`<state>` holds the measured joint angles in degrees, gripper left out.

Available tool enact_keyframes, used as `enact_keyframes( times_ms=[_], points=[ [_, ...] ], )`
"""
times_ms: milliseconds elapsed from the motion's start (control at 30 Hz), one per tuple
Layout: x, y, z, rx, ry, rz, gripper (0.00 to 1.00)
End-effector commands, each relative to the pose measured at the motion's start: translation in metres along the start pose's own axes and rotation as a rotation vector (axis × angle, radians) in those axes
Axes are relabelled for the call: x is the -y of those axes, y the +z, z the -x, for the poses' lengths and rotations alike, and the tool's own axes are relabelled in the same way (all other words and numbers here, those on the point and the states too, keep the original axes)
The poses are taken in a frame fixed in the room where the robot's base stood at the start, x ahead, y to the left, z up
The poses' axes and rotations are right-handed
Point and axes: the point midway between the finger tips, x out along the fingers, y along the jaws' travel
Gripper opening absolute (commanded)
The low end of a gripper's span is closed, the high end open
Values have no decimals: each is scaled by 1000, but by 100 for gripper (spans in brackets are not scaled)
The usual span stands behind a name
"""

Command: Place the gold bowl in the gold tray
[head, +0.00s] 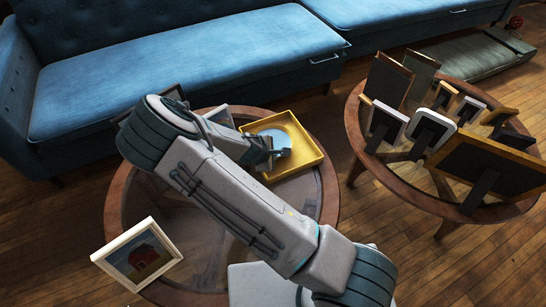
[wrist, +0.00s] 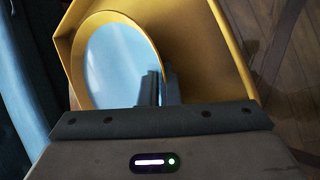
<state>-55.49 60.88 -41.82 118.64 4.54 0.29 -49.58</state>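The gold tray (head: 311,157) is a square, yellow-gold tray on the round glass-topped table, and its wall also shows in the wrist view (wrist: 212,45). The gold bowl (head: 298,134) has a gold rim and a pale blue inside. It is within the tray's walls, and its round opening fills much of the wrist view (wrist: 112,65). I cannot tell whether its base touches the tray floor. My gripper (wrist: 164,88) has its two fingers close together across the bowl's right rim. In the head view, my arm hides part of the bowl and the tray's left side.
The round wooden table (head: 118,205) also holds a white-framed barn picture (head: 140,258) at the front left and dark frames behind my arm. A second round table (head: 357,150) at right is crowded with several frames. A blue sofa (head: 190,65) stands behind.

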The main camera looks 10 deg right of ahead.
Motion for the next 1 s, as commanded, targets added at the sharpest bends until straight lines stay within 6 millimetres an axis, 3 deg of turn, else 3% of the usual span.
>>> enact_keyframes(
  times_ms=[133, 167, 200, 533, 667, 1000],
  points=[
    [0, -1, -2, 0, 2, -1, 0],
    [1, 0, -1, 0, 0, 1, 11],
    [1, 0, -1, 0, 0, 1, 12],
    [-1, 0, 4, -1, 1, 0, 12],
    [-2, 0, 23, -2, 2, 2, 12],
    [-2, 0, 95, -3, 2, 3, 12]
  ],
)
